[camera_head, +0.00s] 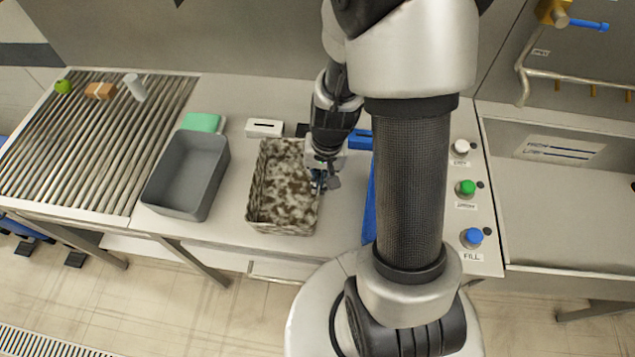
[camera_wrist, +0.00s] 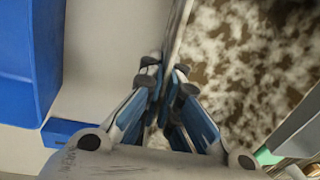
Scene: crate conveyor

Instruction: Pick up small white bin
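A bin mottled white and brown (camera_head: 257,190) stands on the worktop, in the middle of the head view. It looks like a white bin covered in brown patches. No plain white bin shows. My gripper (camera_head: 322,182) is at its right wall in the head view, fingers pointing down. In the wrist view my gripper (camera_wrist: 164,82) has its fingertips close together, one on each side of the bin's thin wall (camera_wrist: 177,35), and looks shut on it. The bin's mottled inside fills the right of that view. The bin sits flat on the worktop.
A grey bin (camera_head: 152,190) stands just left, beside a roller conveyor (camera_head: 90,150) with small items. A blue bin (camera_head: 369,205) is partly hidden behind my arm; blue also shows in the wrist view (camera_wrist: 30,60). Push buttons (camera_head: 465,187) and a sink lie right.

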